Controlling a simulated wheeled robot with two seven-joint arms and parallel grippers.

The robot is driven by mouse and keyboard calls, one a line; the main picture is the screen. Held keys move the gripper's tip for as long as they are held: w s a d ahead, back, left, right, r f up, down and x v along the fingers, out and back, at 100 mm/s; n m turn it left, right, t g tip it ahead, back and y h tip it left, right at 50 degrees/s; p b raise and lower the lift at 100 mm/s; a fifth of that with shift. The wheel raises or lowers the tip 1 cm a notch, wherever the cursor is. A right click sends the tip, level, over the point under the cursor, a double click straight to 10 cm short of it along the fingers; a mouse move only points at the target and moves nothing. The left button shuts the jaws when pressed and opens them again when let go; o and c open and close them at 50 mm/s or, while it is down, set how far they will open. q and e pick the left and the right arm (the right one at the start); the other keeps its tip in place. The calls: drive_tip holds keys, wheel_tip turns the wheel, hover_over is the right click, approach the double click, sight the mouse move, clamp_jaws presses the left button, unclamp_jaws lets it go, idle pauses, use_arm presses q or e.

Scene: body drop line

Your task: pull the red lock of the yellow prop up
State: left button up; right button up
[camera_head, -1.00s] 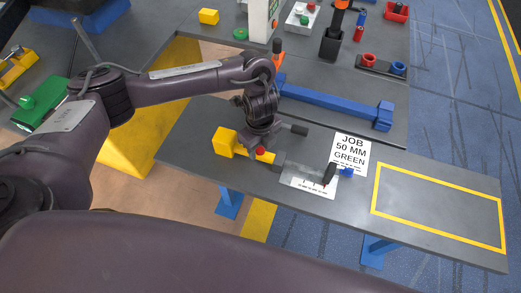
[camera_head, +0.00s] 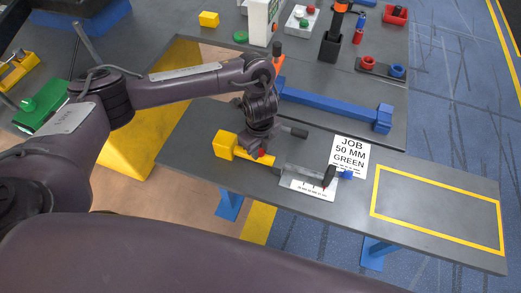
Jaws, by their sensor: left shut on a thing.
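The yellow prop lies along the near bench, with its yellow block (camera_head: 225,145) at the left and a grey rod with a dark end (camera_head: 329,176) to the right. A white scale plate (camera_head: 308,187) lies under the rod's right part. The red lock (camera_head: 261,155) shows as a small red spot beside the yellow block. My left gripper (camera_head: 262,150) is over the prop, pointing down, and is shut at the red lock. Its fingers and wrist hide part of the lock and prop. My right gripper is not in view.
A "JOB 50 MM GREEN" card (camera_head: 350,155) lies right of the prop, with a small blue piece (camera_head: 346,174) near it. A yellow-outlined area (camera_head: 437,210) at the right is empty. A blue bar (camera_head: 330,107) lies behind, near red and blue rings (camera_head: 383,66).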

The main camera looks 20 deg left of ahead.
use_arm(q)
drive_tip(key=shift+r+p, duration=0.35)
drive_tip(key=shift+r, duration=0.1)
drive_tip(key=o, duration=0.8)
drive_tip(key=shift+o, duration=0.2)
wheel_tip(320, 180, up, 7)
drive_tip(key=p, duration=0.6)
drive_tip(key=shift+p, duration=0.35)
drive_tip(key=shift+f, duration=0.1)
